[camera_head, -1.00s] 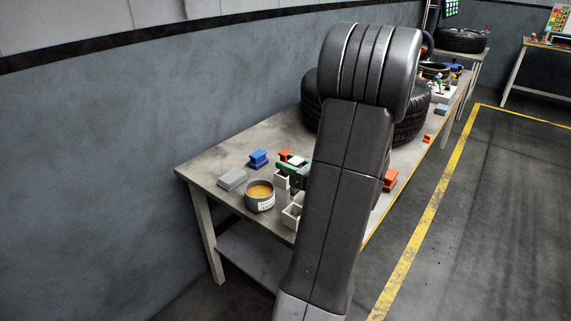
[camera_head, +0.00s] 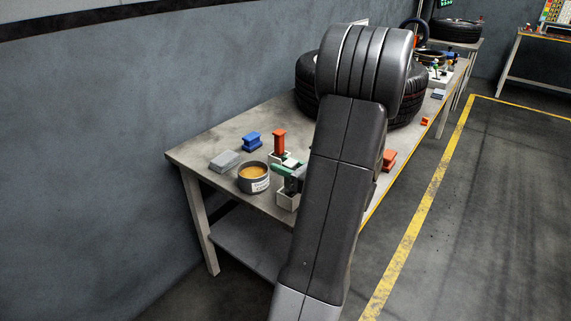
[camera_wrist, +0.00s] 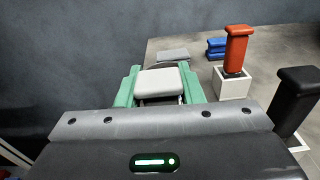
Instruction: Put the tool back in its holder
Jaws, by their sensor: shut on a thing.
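My gripper's green fingers (camera_wrist: 160,88) are shut on a tool with a pale grey top (camera_wrist: 161,80). In the head view my gripper (camera_head: 287,174) overlaps the nearer white holder (camera_head: 286,201). I cannot tell whether the tool's lower end is inside that holder or above it; my wrist and fingers hide it. A red tool (camera_wrist: 236,48) stands upright in another white holder (camera_wrist: 231,84), to the right in the wrist view. The red tool also shows behind my gripper in the head view (camera_head: 279,141). A black tool (camera_wrist: 294,100) stands at the right edge of the wrist view.
A tin with orange contents (camera_head: 253,178), a grey block (camera_head: 225,160) and a blue block (camera_head: 251,141) sit left of the holders. Orange blocks (camera_head: 388,160) and large tyres (camera_head: 308,82) are on the table beyond my arm. The table's front left corner is clear.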

